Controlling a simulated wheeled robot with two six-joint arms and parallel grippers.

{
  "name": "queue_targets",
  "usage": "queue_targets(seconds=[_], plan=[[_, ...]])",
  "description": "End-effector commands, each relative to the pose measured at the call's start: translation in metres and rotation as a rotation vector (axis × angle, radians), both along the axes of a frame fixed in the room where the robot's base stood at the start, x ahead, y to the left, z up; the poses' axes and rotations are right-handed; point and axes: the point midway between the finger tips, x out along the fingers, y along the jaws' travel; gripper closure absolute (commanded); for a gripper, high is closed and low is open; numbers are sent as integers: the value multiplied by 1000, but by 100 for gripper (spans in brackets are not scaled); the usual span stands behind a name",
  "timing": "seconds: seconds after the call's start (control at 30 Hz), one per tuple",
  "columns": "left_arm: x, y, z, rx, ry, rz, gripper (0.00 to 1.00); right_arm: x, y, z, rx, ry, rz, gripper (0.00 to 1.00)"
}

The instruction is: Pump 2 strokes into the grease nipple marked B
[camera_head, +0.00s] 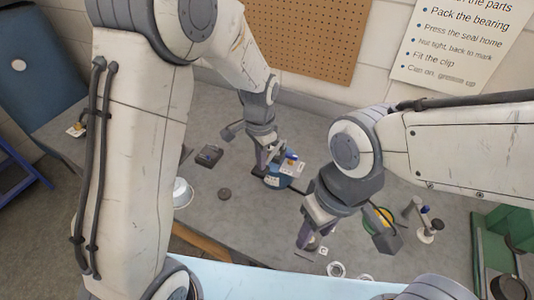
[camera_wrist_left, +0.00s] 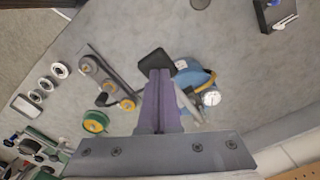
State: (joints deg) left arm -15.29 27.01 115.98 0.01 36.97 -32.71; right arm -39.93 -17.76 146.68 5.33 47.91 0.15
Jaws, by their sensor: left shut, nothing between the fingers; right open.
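My left gripper (camera_head: 264,163) is shut and empty, over a blue round device (camera_head: 278,181) with a pale label. In the left wrist view its purple fingers (camera_wrist_left: 160,75) are pressed together. Beside them are the blue device (camera_wrist_left: 186,77), a white dial (camera_wrist_left: 211,98), a yellow hose and a black block (camera_wrist_left: 155,62); whether the fingers touch any is unclear. My right gripper (camera_head: 309,236) is open, over a plate marked C (camera_head: 322,250). I cannot make out a B.
White rings (camera_head: 336,269) lie near the bench's front edge. A green and yellow round part (camera_head: 379,219) sits behind my right wrist. A green frame (camera_head: 490,250) stands at far right. A dark tray (camera_head: 209,155) and a dark disc (camera_head: 224,194) lie left, with bare bench around them.

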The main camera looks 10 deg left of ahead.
Motion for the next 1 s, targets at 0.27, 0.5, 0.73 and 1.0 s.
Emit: queue_targets(seconds=[0.27,0.5,0.73,1.0], plan=[[-2,1,-10,1,2,0,100,0,0,-7,0,0,0,51],[-3,1,-23,0,1,0,100,0,0,-17,0,0,0,51],[-3,1,-24,0,1,0,100,0,0,-17,0,0,0,51],[-3,1,-28,1,2,0,100,0,0,-19,0,0,0,51]])
